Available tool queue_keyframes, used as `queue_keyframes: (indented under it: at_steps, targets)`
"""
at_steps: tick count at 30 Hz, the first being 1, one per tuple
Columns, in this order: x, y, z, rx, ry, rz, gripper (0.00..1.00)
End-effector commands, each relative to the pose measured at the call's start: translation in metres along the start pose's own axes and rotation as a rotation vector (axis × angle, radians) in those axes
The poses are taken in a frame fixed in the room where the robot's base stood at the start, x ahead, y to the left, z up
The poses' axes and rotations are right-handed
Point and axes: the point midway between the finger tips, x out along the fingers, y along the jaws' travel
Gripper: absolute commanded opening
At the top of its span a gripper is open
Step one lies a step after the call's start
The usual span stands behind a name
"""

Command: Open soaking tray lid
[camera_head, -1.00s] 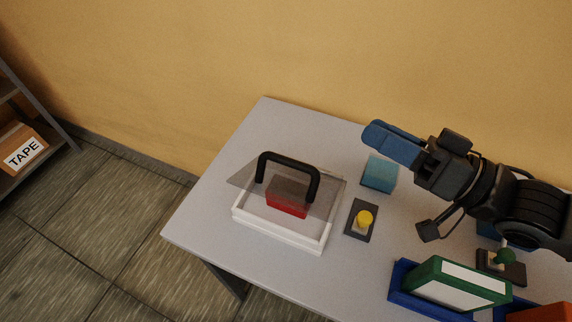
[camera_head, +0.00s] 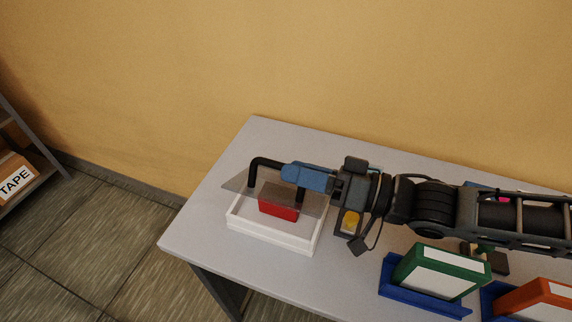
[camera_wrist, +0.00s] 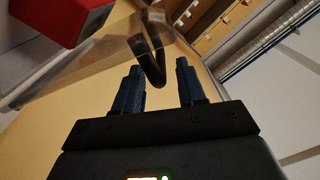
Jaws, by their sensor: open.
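The white soaking tray (camera_head: 270,238) stands at the left end of the grey table. Its see-through grey lid (camera_head: 236,184) lies over it, a corner showing past the tray's left side; I cannot tell how far it is raised. The lid carries a black arched handle (camera_head: 266,161). A red block (camera_head: 279,209) shows in the tray, partly through the lid. My gripper (camera_head: 290,172) is at the handle's right part, hiding some of it. In the wrist view, my gripper (camera_wrist: 158,70) is open, with the handle (camera_wrist: 152,62) in the gap between the blue fingertips; contact is unclear.
A yellow knob (camera_head: 350,219) on a dark base is right of the tray, partly behind my wrist. Green (camera_head: 440,268) and orange (camera_head: 535,300) binders stand in blue holders at the front right. A wall rises behind the table. A shelf with a TAPE box (camera_head: 16,182) is far left.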

Motion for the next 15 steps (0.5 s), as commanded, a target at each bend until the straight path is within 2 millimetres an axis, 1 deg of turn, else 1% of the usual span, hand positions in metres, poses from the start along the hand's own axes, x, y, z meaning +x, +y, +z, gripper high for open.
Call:
queue_keyframes:
  at_steps: [1,3,6,9,15]
  targets:
    - [0.008,-0.001,-0.001,0.000,0.000,-0.002,0.40]
    - [0.016,-0.001,-0.001,-0.001,0.000,-0.003,0.40]
    - [0.024,-0.001,0.000,0.000,0.000,-0.001,0.40]
    - [0.027,0.000,-0.001,-0.001,0.000,0.000,0.40]
    - [0.028,0.000,0.000,-0.001,0.000,0.000,0.40]
